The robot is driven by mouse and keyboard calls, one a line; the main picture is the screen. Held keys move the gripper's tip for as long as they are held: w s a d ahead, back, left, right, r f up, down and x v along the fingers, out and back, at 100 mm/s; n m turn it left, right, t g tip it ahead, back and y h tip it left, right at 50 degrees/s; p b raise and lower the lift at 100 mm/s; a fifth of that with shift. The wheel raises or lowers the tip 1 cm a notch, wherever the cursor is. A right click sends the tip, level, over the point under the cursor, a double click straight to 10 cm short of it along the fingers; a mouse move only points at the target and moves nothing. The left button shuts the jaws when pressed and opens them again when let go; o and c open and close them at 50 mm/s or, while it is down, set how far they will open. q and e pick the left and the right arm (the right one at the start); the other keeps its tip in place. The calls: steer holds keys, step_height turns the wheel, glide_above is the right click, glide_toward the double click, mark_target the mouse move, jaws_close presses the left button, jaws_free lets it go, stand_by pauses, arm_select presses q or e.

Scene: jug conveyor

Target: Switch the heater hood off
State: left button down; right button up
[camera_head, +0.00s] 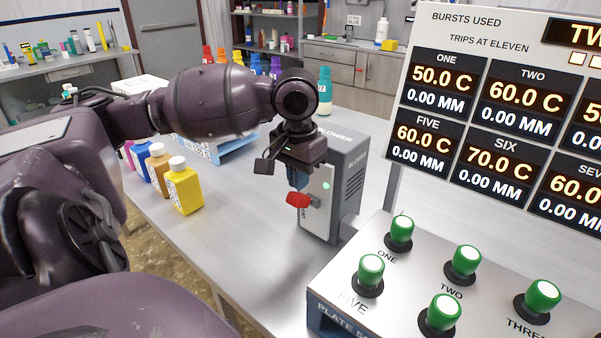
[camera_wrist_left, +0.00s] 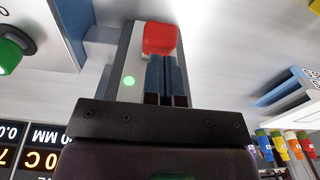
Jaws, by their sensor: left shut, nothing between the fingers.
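A grey box marked BLOWER (camera_head: 345,185) stands on the table. Its front panel carries a red switch handle (camera_head: 298,200) and a lit green lamp (camera_head: 326,186). My left gripper (camera_head: 299,180) points down in front of this panel, with its blue fingers together and empty, just above the red handle. In the left wrist view the fingertips (camera_wrist_left: 167,62) lie at the edge of the red handle (camera_wrist_left: 160,38); whether they touch it I cannot tell. The green lamp (camera_wrist_left: 129,81) glows beside them. No label reading heater hood is readable. My right gripper is not in view.
A panel with several green knobs (camera_head: 463,262) stands at the front right, below a temperature display board (camera_head: 500,100). A yellow jug (camera_head: 184,188) and other jugs stand on the left of the table. A teal-capped bottle (camera_head: 325,90) stands behind the blower. The table's middle is clear.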

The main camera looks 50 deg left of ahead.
arm_select(q)
steer(key=shift+s+p, duration=0.15)
steer(key=shift+p, duration=0.2)
steer(key=shift+s+f+t, duration=0.15)
steer(key=shift+t, duration=0.25)
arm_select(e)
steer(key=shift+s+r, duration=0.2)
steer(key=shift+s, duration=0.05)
